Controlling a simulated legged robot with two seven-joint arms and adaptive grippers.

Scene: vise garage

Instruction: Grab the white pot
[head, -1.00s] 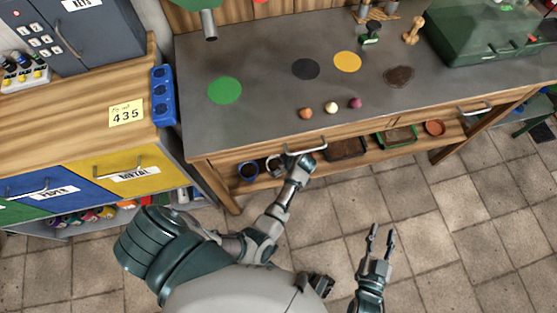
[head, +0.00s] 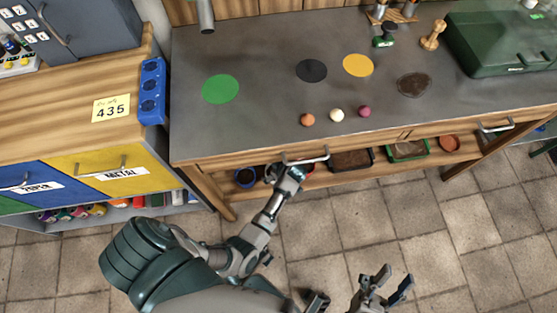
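A pale rim that looks like the white pot (head: 269,174) shows on the shelf under the workbench, just right of a dark blue pot (head: 246,178). It is mostly hidden by my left gripper (head: 284,172). My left arm reaches up to the shelf opening, below a drawer handle. The fingers are too small and hidden to tell whether they are open or shut, or touching the pot. My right gripper (head: 393,280) is open and empty above the floor at the bottom right.
The drawer handle (head: 305,157) juts out close above my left gripper. Trays (head: 352,160) and a terracotta dish (head: 449,143) stand further right on the shelf. The workbench top (head: 250,125) holds three small balls. A cabinet (head: 70,120) stands at left.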

